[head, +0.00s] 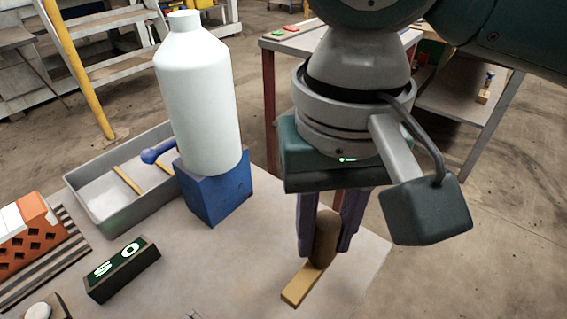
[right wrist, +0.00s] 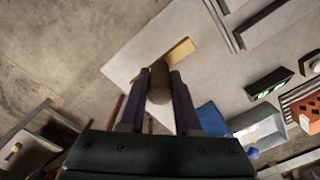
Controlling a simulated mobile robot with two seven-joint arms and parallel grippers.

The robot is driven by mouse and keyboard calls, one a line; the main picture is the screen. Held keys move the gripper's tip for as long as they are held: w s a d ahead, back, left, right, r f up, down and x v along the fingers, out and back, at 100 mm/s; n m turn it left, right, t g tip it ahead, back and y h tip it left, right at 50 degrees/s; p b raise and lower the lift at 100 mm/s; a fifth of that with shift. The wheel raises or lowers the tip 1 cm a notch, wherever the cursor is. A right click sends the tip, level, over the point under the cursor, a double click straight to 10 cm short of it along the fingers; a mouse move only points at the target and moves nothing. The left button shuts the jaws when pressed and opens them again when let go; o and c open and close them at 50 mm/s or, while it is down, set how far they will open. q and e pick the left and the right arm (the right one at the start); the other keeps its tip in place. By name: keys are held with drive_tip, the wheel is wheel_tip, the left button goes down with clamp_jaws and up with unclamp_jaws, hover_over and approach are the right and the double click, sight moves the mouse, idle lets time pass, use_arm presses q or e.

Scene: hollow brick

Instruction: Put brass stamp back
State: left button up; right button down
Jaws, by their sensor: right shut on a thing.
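The brass stamp shows as a brown rounded handle (head: 325,238) over a flat yellow brass bar (head: 302,284). My right gripper (head: 331,245) points down and is shut on the handle, one dark finger on each side. In the right wrist view the handle (right wrist: 158,88) sits between the fingertips and the brass bar (right wrist: 181,50) sticks out beyond it. The bar is at or just above the tabletop near its right edge; I cannot tell whether it touches. The fingers hide part of the handle. My left gripper is not in view.
A grey tray (head: 105,222) with a blue-ended tool (head: 158,152) is behind left. A dark block with green face (head: 122,268) and an orange hollow brick (head: 35,245) stand left. The table (head: 220,270) is clear centrally.

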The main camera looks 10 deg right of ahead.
sight(320, 263)
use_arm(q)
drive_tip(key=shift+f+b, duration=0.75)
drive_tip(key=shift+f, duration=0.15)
use_arm(e)
wheel_tip(320, 263, down, 6)
drive_tip(key=shift+r, duration=0.25)
drive_tip(key=shift+f, duration=0.1)
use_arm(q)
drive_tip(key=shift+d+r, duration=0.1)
use_arm(e)
drive_tip(key=shift+f, duration=0.15)
drive_tip(key=c, duration=0.6)
unclamp_jaws()
